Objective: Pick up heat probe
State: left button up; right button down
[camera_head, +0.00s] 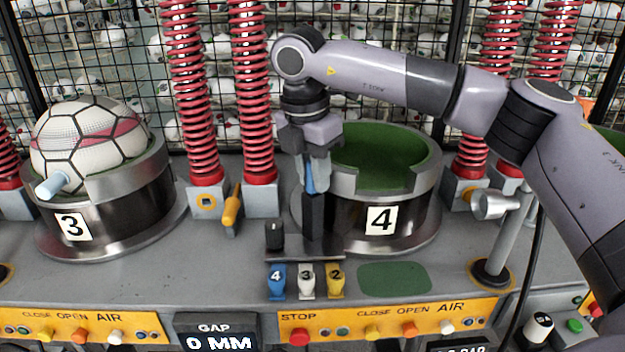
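My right arm reaches in from the right, and its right gripper (314,176) points down in front of cup 4. A slim upright tool with a blue and pale upper part, apparently the heat probe (311,180), shows at the fingertips. Below it is a black upright block (313,216) on a small grey stand. The fingers are at the tool's upper part, but I cannot tell whether they are closed on it. The gripper hides part of the tool. My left gripper is not in view.
A ball (84,145) sits in cup 3 (110,215); cup 4 (405,212) shows a green inside. An orange-handled tool (231,207) stands left of the stand. Blue, white and yellow numbered tags (306,282) hang in front. A silver cone (495,204) is at right. Red springs (254,90) rise behind.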

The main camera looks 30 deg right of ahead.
notch_tip(320, 180, up, 10)
jog(key=shift+r, duration=0.1)
dwell(0.6)
